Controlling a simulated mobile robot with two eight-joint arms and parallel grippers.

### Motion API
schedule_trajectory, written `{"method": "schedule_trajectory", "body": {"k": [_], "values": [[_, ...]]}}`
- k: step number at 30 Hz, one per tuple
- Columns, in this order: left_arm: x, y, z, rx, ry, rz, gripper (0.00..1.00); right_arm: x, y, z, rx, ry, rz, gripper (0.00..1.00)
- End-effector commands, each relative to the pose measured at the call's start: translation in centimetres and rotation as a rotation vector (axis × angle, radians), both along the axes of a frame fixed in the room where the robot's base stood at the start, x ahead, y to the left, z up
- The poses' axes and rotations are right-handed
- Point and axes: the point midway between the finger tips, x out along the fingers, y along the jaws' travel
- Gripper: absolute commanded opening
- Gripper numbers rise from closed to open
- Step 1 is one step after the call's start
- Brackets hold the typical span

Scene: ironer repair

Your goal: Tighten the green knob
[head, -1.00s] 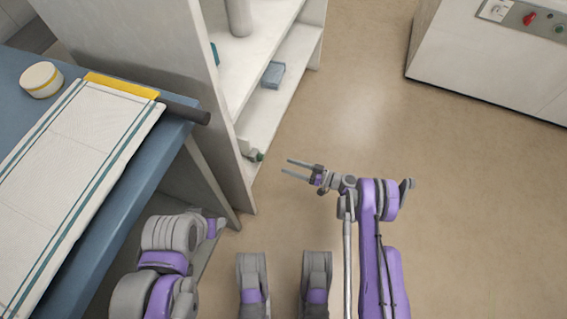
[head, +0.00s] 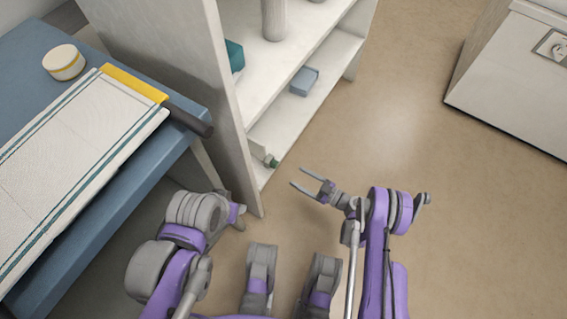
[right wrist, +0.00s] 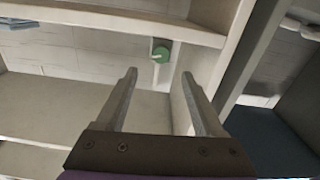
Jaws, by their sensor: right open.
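The green knob (right wrist: 161,54) shows in the right wrist view on a pale mount against the wall behind the shelf unit. In the head view, a small green part (head: 271,161) on a white block at the lower shelf looks like the same knob. My right gripper (head: 297,176) is open and empty, to the right of that part and apart from it. In the right wrist view its fingers (right wrist: 158,75) are spread, with the knob beyond the gap between them. My left gripper (head: 239,214) is near the table's leg; its fingers are largely hidden.
The white shelf unit (head: 190,75) has an upright side panel and holds a blue-grey box (head: 305,81). A blue table (head: 110,215) with a white cloth (head: 75,165) stands on the left. A white cabinet (head: 510,85) stands far right. The floor between is clear.

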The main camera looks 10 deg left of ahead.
Motion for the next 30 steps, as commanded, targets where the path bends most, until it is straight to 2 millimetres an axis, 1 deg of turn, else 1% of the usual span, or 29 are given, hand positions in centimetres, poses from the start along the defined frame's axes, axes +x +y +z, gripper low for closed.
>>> {"method": "schedule_trajectory", "body": {"k": [1, 9, 15, 20, 27, 28, 30], "values": [[0.0, 0.0, -0.2, 0.000, 0.000, 0.000, 0.50, 0.2, 0.9, -0.1, 0.001, 0.001, 0.003, 0.70], [0.2, 0.0, -1.0, 0.000, 0.000, 0.000, 0.50, 2.0, 5.7, -0.1, 0.002, 0.003, 0.004, 0.70], [0.2, 0.0, -1.3, 0.000, -0.001, 0.000, 0.50, 3.0, 8.2, 0.0, 0.002, 0.003, 0.002, 0.70], [0.3, 0.0, -1.4, 0.000, -0.001, 0.000, 0.50, 3.3, 9.0, 0.0, 0.001, 0.003, 0.001, 0.70], [0.3, 0.0, -1.3, 0.000, -0.001, 0.000, 0.50, 3.3, 9.0, 0.0, 0.001, 0.004, 0.000, 0.70], [0.3, 0.0, -1.3, 0.000, -0.001, 0.000, 0.50, 3.3, 9.0, 0.0, 0.001, 0.004, 0.000, 0.68], [0.3, 0.0, -1.3, 0.000, -0.001, 0.000, 0.50, 3.3, 9.0, 0.0, 0.001, 0.004, 0.000, 0.56]]}}
